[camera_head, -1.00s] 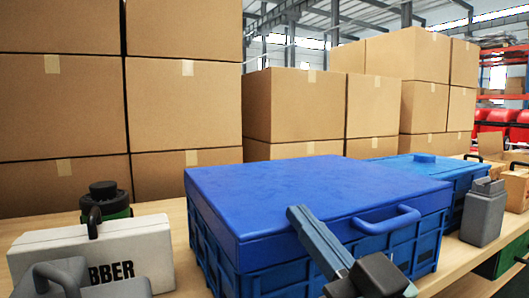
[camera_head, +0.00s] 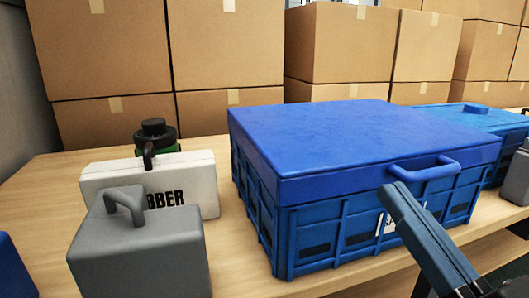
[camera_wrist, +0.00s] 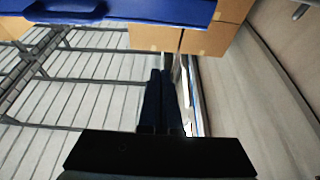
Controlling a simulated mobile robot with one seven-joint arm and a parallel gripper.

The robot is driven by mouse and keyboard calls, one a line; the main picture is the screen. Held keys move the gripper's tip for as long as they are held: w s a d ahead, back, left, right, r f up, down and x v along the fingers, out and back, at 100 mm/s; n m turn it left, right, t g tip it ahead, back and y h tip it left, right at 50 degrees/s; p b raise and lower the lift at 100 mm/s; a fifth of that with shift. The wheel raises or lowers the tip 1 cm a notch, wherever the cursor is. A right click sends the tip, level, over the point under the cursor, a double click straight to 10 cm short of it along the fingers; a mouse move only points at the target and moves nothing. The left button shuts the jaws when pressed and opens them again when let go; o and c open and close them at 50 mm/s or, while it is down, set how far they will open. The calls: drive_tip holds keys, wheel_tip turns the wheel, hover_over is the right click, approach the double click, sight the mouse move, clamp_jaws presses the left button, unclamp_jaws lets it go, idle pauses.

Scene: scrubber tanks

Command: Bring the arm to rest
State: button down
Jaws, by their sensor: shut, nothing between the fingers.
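My gripper (camera_head: 391,190) shows at the lower right in the head view, in front of the blue crate's front side. It is dark blue-grey, points up and to the left, and its fingers lie together with nothing held. In the wrist view my gripper (camera_wrist: 162,72) shows as two dark fingers side by side, closed and empty. The blue crate (camera_head: 290,240) has a blue lid (camera_head: 350,140) with a handle (camera_head: 425,170). The lid lies on the crate. I cannot tell from the head view whether the gripper touches the crate.
A grey block with a handle (camera_head: 140,255), a white case marked "BBER" (camera_head: 185,185) and a dark round-topped container (camera_head: 154,132) stand left on the wooden table (camera_head: 50,190). A second blue crate (camera_head: 500,125) is at right. Cardboard boxes (camera_head: 360,45) stand behind.

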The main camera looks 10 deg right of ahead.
drive_tip(key=w+a+r+t+p, duration=0.1)
drive_tip(key=w+a+r+p, duration=0.2)
drive_tip(key=a+r, duration=0.3)
drive_tip(key=w+a+r+t+p, duration=0.1)
drive_tip(key=w+a+r+p, duration=0.25)
drive_tip(key=r, duration=0.35)
drive_tip(key=s+a+r+m+t+h+p, duration=0.1)
drive_tip(key=s+a+r+t+p, duration=0.1)
drive_tip(key=a+r, duration=0.4)
drive_tip(key=s+a+r+t+h+p, duration=0.1)
drive_tip(key=s+a+r+p, duration=0.15)
drive_tip(key=r, duration=0.55)
wheel_tip(320, 180, up, 37)
drive_tip(key=w+p, duration=0.1)
drive_tip(key=p, duration=3.5)
drive_tip(key=shift+a+f, duration=0.2)
drive_tip(key=shift+a, duration=0.05)
